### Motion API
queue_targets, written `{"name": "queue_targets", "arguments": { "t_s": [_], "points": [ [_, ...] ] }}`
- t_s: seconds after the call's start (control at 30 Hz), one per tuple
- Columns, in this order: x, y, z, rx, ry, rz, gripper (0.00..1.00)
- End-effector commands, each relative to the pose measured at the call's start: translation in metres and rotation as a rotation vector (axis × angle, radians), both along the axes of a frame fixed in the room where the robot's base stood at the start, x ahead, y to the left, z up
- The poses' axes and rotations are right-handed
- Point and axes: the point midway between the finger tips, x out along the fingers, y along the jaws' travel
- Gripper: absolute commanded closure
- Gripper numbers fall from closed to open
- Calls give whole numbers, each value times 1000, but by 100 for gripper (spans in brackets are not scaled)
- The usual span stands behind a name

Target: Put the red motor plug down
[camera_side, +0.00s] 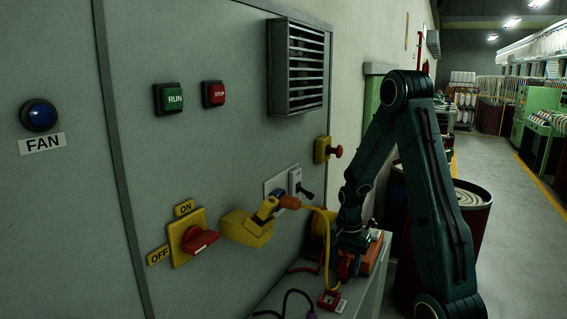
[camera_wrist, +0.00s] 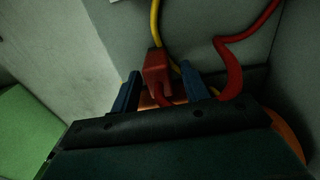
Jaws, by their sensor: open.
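The red motor plug (camera_wrist: 157,69) shows in the wrist view between the two blue fingers of my gripper (camera_wrist: 160,87). The fingers are apart, with a gap on each side of the plug. Something orange lies below the plug. In the side view my gripper (camera_side: 348,267) is low over the grey bench, beside an orange block (camera_side: 376,254). There the plug is small and dark, and I cannot make it out clearly from the fingers. A red cable (camera_wrist: 232,72) curves at the right of the wrist view; its far end is out of sight.
The grey bench (camera_side: 362,304) stands against the panel and holds a small red box (camera_side: 329,300) with a white label. A yellow cord (camera_side: 331,232) hangs from an orange plug (camera_side: 289,202) beside a yellow socket housing (camera_side: 245,229). A dark red drum (camera_side: 470,222) stands behind my arm.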

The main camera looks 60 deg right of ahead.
Motion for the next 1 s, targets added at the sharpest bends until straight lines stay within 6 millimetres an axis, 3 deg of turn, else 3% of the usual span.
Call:
{"name": "queue_targets", "arguments": {
  "t_s": [0.37, 1.0],
  "points": [
    [1, -1, 22, -3, -3, 0, 55],
    [1, -1, 112, -2, -2, 0, 55]
  ]
}}
